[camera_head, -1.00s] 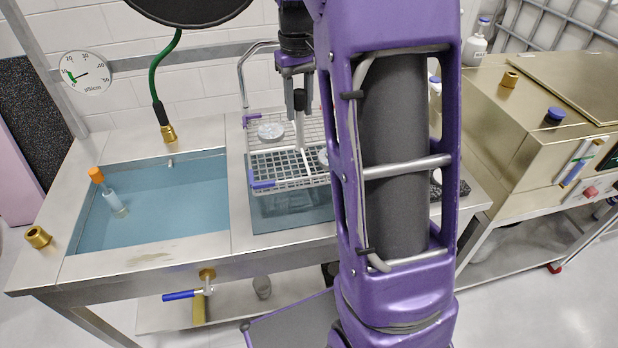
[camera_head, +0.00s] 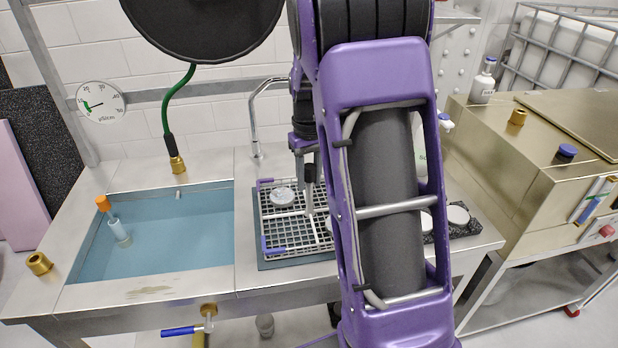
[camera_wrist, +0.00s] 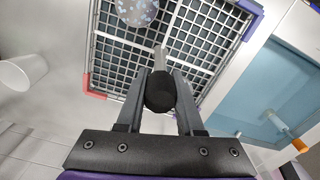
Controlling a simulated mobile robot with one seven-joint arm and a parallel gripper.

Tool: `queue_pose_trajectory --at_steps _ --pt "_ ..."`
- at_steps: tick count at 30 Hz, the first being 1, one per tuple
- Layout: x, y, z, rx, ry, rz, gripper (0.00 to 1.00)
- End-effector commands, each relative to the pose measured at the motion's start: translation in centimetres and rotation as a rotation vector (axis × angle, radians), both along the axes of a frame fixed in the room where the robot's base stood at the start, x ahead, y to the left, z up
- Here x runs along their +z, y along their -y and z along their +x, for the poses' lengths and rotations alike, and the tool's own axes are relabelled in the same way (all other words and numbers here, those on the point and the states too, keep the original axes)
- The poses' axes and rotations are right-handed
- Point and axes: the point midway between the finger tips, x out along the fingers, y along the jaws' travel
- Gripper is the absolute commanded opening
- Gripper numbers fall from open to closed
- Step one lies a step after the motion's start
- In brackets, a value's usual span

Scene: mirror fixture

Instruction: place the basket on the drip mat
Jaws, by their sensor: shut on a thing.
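The wire basket (camera_head: 288,238), with purple corner pieces, lies over the dark blue-grey drip mat (camera_head: 258,228) on the steel counter. Mat shows along its left and front edges. The basket looks level and on or just above the mat; I cannot tell if it touches. A round pale dish (camera_head: 283,196) sits in it. My gripper (camera_head: 309,190) is shut on the basket's dark-knobbed upright handle. In the wrist view the black knob (camera_wrist: 160,91) sits between my fingers, with basket grid (camera_wrist: 212,42) beyond. My arm hides the basket's right side.
A water-filled sink (camera_head: 175,230) lies left, with an orange-capped tube (camera_head: 113,222) in it. A curved faucet (camera_head: 253,120) stands behind the basket. Right of my arm are white discs on a dark block (camera_head: 466,228) and a brass-coloured machine (camera_head: 545,150).

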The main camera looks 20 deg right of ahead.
Motion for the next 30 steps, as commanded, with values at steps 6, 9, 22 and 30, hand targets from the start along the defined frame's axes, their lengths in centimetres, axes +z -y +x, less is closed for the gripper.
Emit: queue_pose_trajectory --at_steps 6,9,22,30 --pt "-0.1 0.0 0.1 0.000 0.002 -0.001 0.00" --pt "-0.3 0.0 0.0 0.000 0.000 0.000 0.45" --pt "0.0 0.0 0.0 0.000 0.000 0.000 0.66" --pt "4.0 0.0 0.1 0.000 0.004 -0.001 0.66"
